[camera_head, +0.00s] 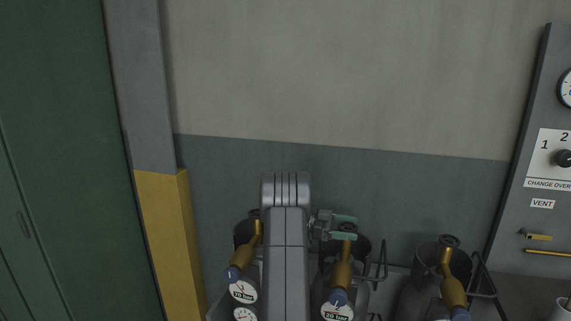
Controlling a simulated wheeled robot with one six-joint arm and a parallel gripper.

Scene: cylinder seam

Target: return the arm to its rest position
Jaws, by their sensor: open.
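My gripper (345,227) shows in the head view, at the end of my grey arm, to the right of the arm's raised link. Its two green fingers point right and stand apart, with nothing seen between them. In the picture it overlaps the top of the middle gas cylinder (338,285); I cannot tell whether it touches the cylinder. My arm link hides part of the space between the left and middle cylinders.
Another cylinder (243,289) stands left of my arm and one (440,270) stands at right, with metal rack bars (382,262). A grey and yellow pillar (160,235), a green door (55,170) and a control panel (545,205) flank them. The upper wall is clear.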

